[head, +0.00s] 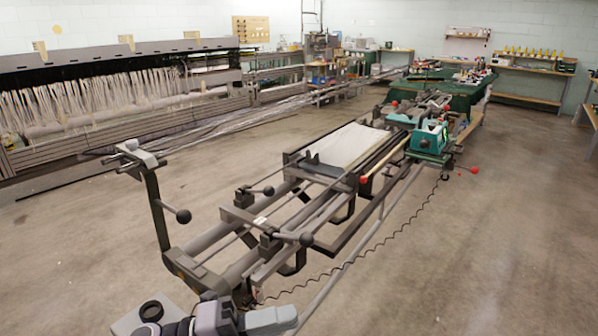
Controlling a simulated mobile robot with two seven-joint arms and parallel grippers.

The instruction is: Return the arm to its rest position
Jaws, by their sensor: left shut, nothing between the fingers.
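My left gripper (268,320) shows at the bottom edge, left of the middle, with part of my left arm beside it. It is shut and holds nothing. The picture's lower edge cuts off part of the arm. The gripper appears just in front of the near end of a long warp-threading machine frame (228,243); I cannot tell the exact gap between them. My right gripper is not in view.
The frame carries ball-ended levers (183,215) and a teal unit (430,138) with a coiled black cable (375,247). A loom with white threads (75,100) stands along the left. Workbenches (530,70) line the back. The concrete floor at right (500,260) is clear.

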